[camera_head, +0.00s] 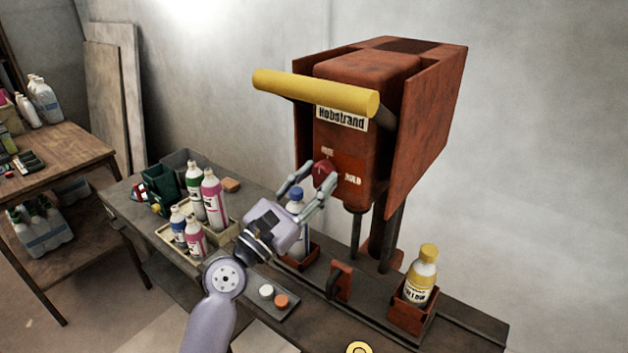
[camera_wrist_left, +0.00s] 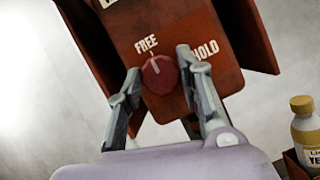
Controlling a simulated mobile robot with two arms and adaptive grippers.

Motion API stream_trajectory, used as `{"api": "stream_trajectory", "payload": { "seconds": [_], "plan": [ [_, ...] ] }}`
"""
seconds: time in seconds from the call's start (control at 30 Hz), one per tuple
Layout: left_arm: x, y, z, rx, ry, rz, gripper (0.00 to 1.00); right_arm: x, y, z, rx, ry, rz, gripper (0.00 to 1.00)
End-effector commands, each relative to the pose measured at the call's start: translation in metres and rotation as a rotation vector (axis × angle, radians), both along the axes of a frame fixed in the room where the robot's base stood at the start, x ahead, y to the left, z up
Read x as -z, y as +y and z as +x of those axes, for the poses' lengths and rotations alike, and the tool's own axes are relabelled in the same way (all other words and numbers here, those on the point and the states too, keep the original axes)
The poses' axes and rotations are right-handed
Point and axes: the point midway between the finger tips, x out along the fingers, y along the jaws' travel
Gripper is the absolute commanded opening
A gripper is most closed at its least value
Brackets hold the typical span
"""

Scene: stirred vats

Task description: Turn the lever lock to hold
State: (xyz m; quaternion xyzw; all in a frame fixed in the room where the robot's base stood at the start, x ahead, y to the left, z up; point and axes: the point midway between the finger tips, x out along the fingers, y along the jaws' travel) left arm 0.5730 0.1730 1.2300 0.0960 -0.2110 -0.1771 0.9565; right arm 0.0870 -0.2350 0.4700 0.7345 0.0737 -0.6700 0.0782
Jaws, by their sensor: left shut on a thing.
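The lever lock is a round red knob (camera_head: 325,170) on the front of the rust-red Hobstrand machine (camera_head: 360,90). The words FREE and HOLD are printed above it and to its right. In the left wrist view the knob (camera_wrist_left: 159,76) has a pale mark at its top, toward FREE. My left gripper (camera_head: 318,176) is shut on the knob, one finger on each side; its fingers also show in the left wrist view (camera_wrist_left: 160,80). A yellow-gripped lever (camera_head: 315,92) sticks out above. My right gripper is not in view.
A bottle with a blue label (camera_head: 296,206) stands in a red holder below my left gripper. A yellow bottle (camera_head: 420,276) stands in another holder at the right. Several bottles fill a tray (camera_head: 222,236) on the bench at the left. A red bracket (camera_head: 340,282) stands between the holders.

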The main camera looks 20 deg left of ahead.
Motion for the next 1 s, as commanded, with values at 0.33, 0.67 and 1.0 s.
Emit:
{"api": "stream_trajectory", "payload": {
  "seconds": [0.33,0.67,1.0],
  "plan": [
    [0.0002,-0.0001,-0.0002,0.001,0.0,0.0,0.06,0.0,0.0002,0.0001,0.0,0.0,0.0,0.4],
    [0.0007,0.0004,0.0001,0.001,-0.014,0.047,0.06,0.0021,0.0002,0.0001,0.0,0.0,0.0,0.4],
    [0.0008,0.0016,0.0006,0.001,-0.088,0.274,0.06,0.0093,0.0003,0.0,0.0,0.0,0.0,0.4]
  ]
}}
